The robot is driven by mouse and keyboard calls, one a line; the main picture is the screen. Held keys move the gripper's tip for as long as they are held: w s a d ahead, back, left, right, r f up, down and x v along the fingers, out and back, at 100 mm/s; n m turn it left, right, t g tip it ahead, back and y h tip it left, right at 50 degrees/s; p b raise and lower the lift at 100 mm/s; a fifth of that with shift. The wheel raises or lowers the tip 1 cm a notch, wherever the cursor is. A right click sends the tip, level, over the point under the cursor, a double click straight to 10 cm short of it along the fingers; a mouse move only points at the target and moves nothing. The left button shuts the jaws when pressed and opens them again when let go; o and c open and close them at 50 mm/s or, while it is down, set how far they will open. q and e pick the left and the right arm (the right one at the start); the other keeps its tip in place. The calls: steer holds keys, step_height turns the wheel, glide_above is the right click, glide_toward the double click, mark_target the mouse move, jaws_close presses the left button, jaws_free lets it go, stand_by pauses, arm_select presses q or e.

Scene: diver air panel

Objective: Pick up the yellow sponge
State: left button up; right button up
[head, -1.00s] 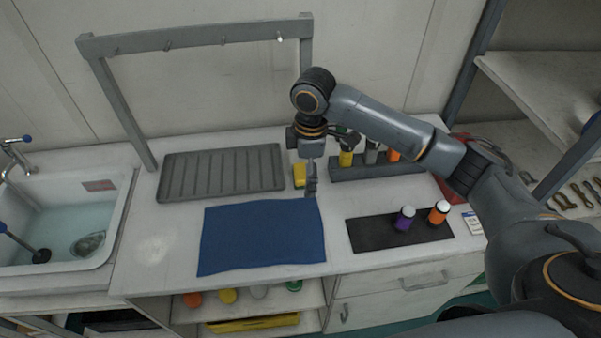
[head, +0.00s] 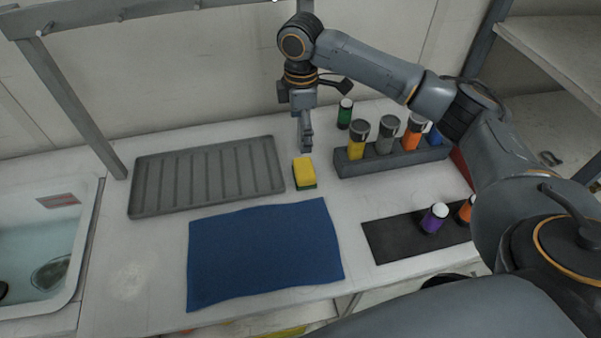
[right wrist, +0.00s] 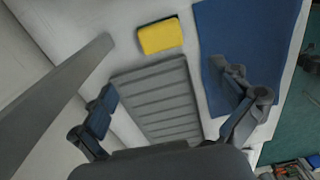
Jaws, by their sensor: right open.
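The yellow sponge (head: 304,171) has a green underside and lies on the white counter, between the grey ribbed tray and the bottle rack. It also shows in the right wrist view (right wrist: 160,36), near the top and beyond the fingertips. My right gripper (head: 306,143) points down just behind the sponge in the head view, apart from it as far as I can tell. In the right wrist view the right gripper (right wrist: 172,112) has its fingers wide apart with nothing between them. My left gripper is not in view.
The grey ribbed tray (head: 208,178) lies left of the sponge and a blue cloth (head: 262,250) in front. A rack (head: 400,162) of several bottles stands to the right, a green bottle (head: 345,113) behind it. A black mat (head: 390,240) lies front right, a sink (head: 90,245) far left.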

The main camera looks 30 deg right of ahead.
mark_target(304, 168)
step_height(304, 168, down, 8)
steer(key=shift+s+d+f+p, duration=0.1)
steer(key=shift+f+p, duration=0.05)
steer(key=shift+p, duration=0.6)
steer(key=f, duration=0.1)
steer(key=f+p, duration=0.1)
steer(key=f, duration=0.2)
steer(key=shift+s+d+f+p, duration=0.15)
steer(key=shift+s+d+p, duration=0.1)
steer(key=shift+s+p, duration=0.05)
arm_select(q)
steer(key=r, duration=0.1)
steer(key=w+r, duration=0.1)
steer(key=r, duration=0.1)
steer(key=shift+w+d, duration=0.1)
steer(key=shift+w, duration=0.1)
arm_select(e)
steer(key=shift+w+f, duration=0.1)
steer(key=shift+f, duration=0.3)
steer(key=shift+c, duration=0.4)
steer(key=c, duration=1.1)
